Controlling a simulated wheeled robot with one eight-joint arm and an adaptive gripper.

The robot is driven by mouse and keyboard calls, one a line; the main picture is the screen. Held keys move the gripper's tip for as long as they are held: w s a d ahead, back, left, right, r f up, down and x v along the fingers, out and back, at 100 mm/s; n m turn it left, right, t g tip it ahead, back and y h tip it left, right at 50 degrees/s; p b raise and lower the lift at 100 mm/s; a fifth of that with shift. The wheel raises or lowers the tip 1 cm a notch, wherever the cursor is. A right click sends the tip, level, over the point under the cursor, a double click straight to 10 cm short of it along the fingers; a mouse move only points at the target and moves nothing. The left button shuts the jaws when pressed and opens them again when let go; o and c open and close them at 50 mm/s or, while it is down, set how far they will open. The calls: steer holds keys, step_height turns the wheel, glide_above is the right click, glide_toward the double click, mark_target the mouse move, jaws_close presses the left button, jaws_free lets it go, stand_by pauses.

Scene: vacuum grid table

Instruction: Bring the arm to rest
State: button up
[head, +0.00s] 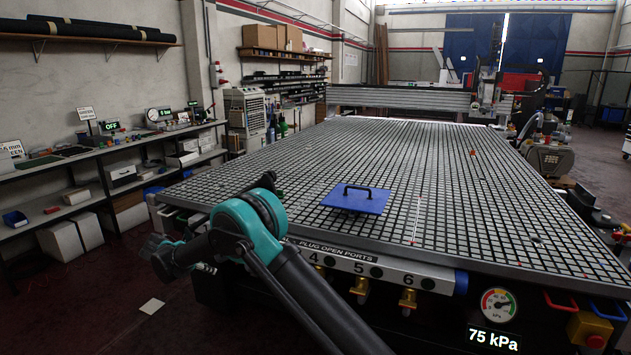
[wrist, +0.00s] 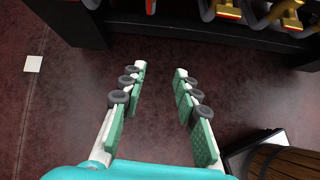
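My gripper (wrist: 159,72) shows in the wrist view with its two green-padded fingers apart and nothing between them. It points down over the dark red floor (wrist: 150,110), in front of the table's dark lower frame. In the head view my arm reaches from the bottom middle up to a teal joint at the table's front left edge, then bends left. The gripper's fingers are not clear in the head view.
The vacuum grid table (head: 560,235) fills the middle. A blue plate with a black handle (head: 357,201) lies on its near part. A gauge (head: 498,305) reads 75 kPa. Shelves (head: 120,145) line the left wall. A wooden barrel-like object (wrist: 285,162) stands at the wrist view's lower right.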

steer(key=w+d+r+m+g, duration=0.1)
steer(key=d+r+m, duration=0.3)
steer(key=d, duration=0.6)
steer(key=w+d+r+m+g, duration=0.1)
steer(key=d+r+m, duration=0.2)
steer(key=d, duration=0.7)
steer(key=s+d+r+m+g+y, duration=0.1)
steer(key=s+d+r+m, duration=0.15)
steer(key=d, duration=0.55)
steer(key=s+d+r+m, duration=0.15)
steer(key=d+m, duration=0.25)
steer(key=d, duration=0.4)
steer(key=s+d+m+y, duration=0.1)
steer(key=s+d+m, duration=0.7)
steer(key=s+d, duration=0.7)
steer(key=s+d+f+m, duration=0.2)
steer(key=s+d+m, duration=0.2)
steer(key=s, duration=0.4)
steer(key=s+d+f+m+y, duration=0.1)
steer(key=s+d+f+m, duration=0.2)
steer(key=s, duration=0.5)
steer(key=shift+d+f+m+g+y, duration=0.3)
steer(key=shift+d+f+m, duration=0.1)
steer(key=shift+m, duration=0.35)
